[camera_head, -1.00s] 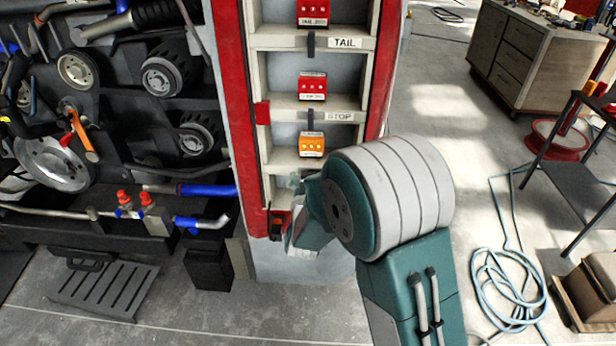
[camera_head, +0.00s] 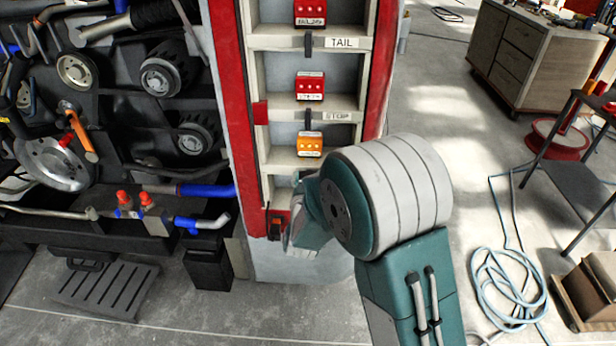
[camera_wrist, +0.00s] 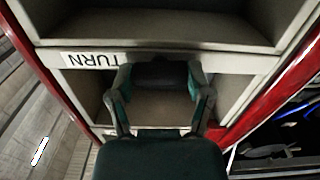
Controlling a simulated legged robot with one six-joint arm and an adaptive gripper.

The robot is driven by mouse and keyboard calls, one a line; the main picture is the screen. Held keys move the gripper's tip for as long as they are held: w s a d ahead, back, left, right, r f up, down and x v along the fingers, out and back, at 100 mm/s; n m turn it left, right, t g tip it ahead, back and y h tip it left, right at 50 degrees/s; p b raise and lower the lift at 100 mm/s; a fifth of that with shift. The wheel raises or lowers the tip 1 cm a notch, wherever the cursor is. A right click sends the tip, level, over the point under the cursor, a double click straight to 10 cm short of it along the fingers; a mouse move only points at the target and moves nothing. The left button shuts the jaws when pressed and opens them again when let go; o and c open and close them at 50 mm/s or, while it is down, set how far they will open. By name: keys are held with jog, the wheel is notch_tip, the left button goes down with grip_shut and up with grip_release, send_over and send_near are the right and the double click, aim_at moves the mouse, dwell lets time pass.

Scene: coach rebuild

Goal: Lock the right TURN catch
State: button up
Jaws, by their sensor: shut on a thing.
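The TURN label (camera_wrist: 92,61) shows upside down in the wrist view on a pale shelf edge of the red-framed rack. Beside it, a dark catch (camera_wrist: 160,73) lies between the two fingers of my gripper (camera_wrist: 160,86). The gripper is shut on it, with a finger on each side. The body of my gripper covers part of the compartment behind. In the head view my gripper (camera_head: 303,213) is at the low part of the rack, under the orange lamp unit (camera_head: 309,146). My wrist hides the TURN label and catch there. I cannot tell the catch's exact angle.
Above are the TAIL catch (camera_head: 308,45), the STOP catch (camera_head: 308,119) and red lamp units (camera_head: 310,86). Engine parts with wheels (camera_head: 160,78) fill the left. A coiled hose (camera_head: 505,275) and a drawer cabinet (camera_head: 530,55) are at the right, with open floor between.

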jog(key=n, duration=0.4)
jog(key=shift+a, duration=0.15)
jog(key=n, duration=0.4)
jog(key=shift+n, duration=0.4)
jog(key=n, duration=0.4)
jog(key=shift+a+n, duration=0.1)
jog(key=shift+n, duration=0.2)
jog(key=shift+f+n, duration=0.15)
jog(key=shift+n, duration=1.65)
jog(key=o, duration=1.1)
jog(key=shift+f, duration=0.1)
jog(key=shift+o, duration=0.2)
jog(key=shift+a, duration=0.2)
jog(key=shift+d, duration=0.2)
